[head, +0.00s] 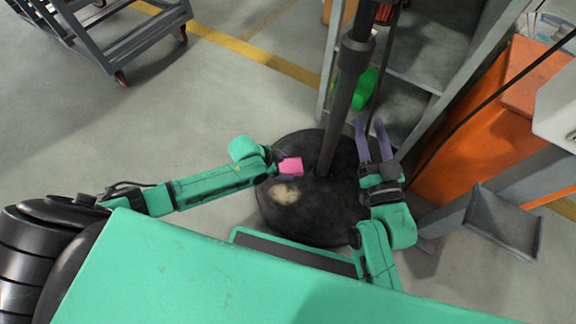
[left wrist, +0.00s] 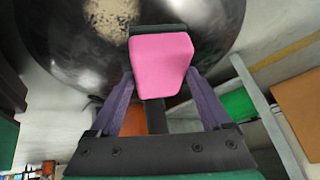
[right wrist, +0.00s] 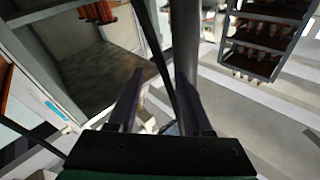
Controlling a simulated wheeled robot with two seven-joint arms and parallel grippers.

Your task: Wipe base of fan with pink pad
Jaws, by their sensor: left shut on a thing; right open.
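The fan's base (head: 310,220) is a round black disc on the floor, with a dark pole (head: 345,100) rising from it. A beige dirt patch (head: 285,194) lies on its left part and also shows in the left wrist view (left wrist: 112,14). My left gripper (head: 283,167) is shut on the pink pad (head: 291,166), which sits between its purple fingers in the left wrist view (left wrist: 161,62). The pad is over the base, close to the patch; I cannot tell if it touches. My right gripper (head: 372,140) is open and empty, right of the pole, its fingers pointing away from me.
A grey shelf unit (head: 425,50) stands behind the fan, with a green object (head: 365,88) near it. An orange cabinet (head: 490,135) and grey metal parts (head: 503,220) crowd the right. A grey cart (head: 120,40) stands far left. The floor at left is clear.

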